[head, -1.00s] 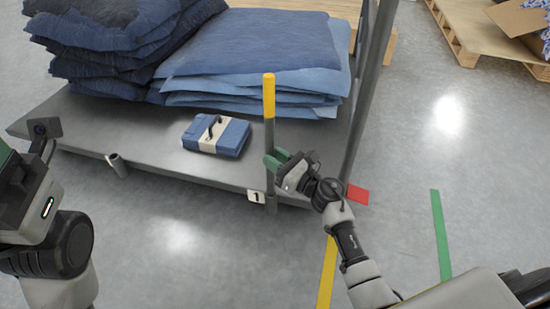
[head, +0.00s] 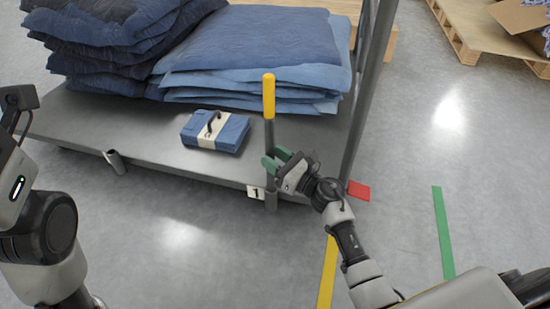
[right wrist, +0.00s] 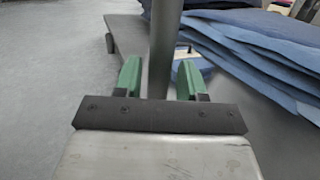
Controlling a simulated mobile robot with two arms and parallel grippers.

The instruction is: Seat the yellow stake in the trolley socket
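The stake, a grey post with a yellow top (head: 268,96), stands upright at the trolley's front right corner. Its lower end goes into a grey tube socket (head: 271,201) beside a white tag marked 1; how deep it sits cannot be told. My right gripper (head: 275,161) has green fingers on either side of the stake's grey part, above the socket. In the right wrist view the stake (right wrist: 164,50) passes between the spread fingers, with a gap visible at least on the left. My left arm is at the left edge; its fingertips are out of frame.
The trolley deck (head: 165,150) carries stacked blue sheets (head: 260,45) and a strapped blue bundle (head: 215,131). A dark upright post (head: 362,100) stands right of the stake.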

